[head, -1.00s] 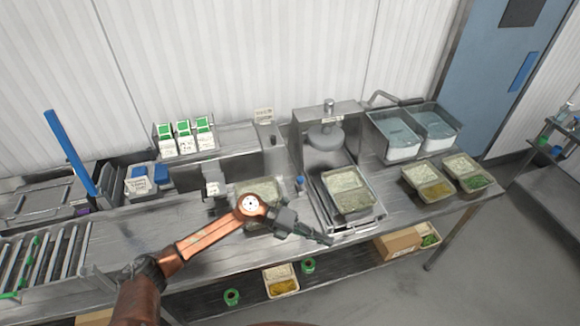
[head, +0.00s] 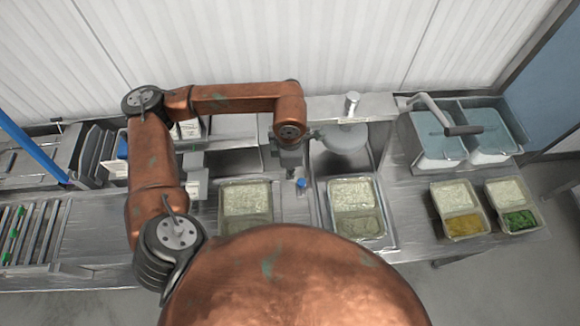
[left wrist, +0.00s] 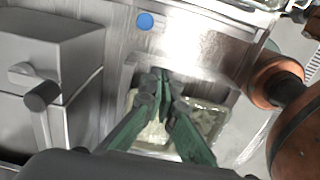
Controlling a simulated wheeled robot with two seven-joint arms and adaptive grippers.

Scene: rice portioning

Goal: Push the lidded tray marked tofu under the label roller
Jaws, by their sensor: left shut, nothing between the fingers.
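A two-part tray (head: 246,203) with pale and greyish-green contents stands on the steel counter right of a grey upright device, which may hold the label roller (head: 194,172). I cannot read any tofu mark or make out a lid. A similar tray (head: 357,207) sits on the plate of the press station. My left gripper (head: 292,172) is behind and between these two trays, pointing down, its fingers dark in the head view. In the left wrist view its green fingers (left wrist: 162,80) are together and empty, in front of a tray (left wrist: 207,118) partly hidden behind them. My right gripper is not in view.
The press (head: 345,135) rises to the right. A roller conveyor (head: 30,230) lies at left.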

